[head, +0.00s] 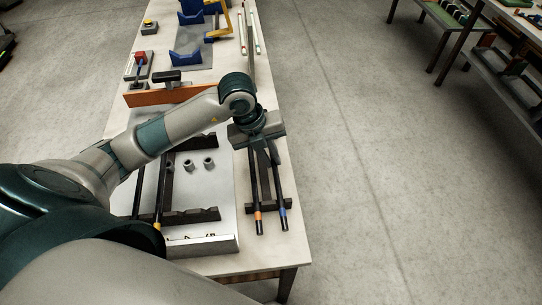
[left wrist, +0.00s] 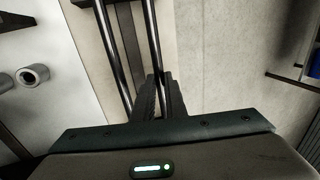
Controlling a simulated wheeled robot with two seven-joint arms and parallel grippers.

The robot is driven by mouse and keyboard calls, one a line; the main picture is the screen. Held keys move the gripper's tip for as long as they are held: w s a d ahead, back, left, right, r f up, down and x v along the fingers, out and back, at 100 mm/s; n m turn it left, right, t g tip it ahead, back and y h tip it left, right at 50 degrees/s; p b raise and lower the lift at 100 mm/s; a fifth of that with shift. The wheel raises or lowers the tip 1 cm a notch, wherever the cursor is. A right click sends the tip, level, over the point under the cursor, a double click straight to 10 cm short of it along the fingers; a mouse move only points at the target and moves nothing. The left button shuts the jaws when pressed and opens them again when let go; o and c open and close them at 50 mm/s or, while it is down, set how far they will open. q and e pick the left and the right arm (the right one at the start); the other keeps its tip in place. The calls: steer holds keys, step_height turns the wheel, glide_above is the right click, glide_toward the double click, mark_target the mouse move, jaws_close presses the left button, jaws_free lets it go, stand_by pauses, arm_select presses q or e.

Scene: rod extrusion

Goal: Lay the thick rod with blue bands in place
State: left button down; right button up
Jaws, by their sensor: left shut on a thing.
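The dark rod with a blue band (head: 282,212) lies along the right side of the table, its near end over a black notched rest (head: 268,206). My left gripper (head: 268,156) points down over it, and in the left wrist view its fingers (left wrist: 159,98) are shut around the right-hand rod (left wrist: 154,42). A similar dark rod with an orange band (head: 258,215) lies just left of it, outside the fingers. I cannot tell whether the held rod touches the rest. Its far part is hidden by my gripper. My right gripper is not in view.
A white tray (head: 222,243) at left holds black rests, several grey cylinders (head: 188,165) and a yellow-banded rod (head: 157,224). Floor lies beyond the table's right edge.

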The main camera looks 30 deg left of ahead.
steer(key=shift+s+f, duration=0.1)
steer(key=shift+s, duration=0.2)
arm_select(q)
steer(key=c, duration=1.7)
jaws_free()
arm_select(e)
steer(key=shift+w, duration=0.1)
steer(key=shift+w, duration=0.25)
arm_select(q)
steer(key=shift+a+r, duration=0.15)
steer(key=shift+r, duration=0.5)
steer(key=shift+b+v, duration=1.1)
steer(key=shift+v, duration=6.95)
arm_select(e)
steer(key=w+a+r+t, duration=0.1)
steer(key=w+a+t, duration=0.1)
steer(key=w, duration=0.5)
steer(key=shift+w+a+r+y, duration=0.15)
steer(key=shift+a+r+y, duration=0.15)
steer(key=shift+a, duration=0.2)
arm_select(q)
steer(key=shift+s, duration=0.1)
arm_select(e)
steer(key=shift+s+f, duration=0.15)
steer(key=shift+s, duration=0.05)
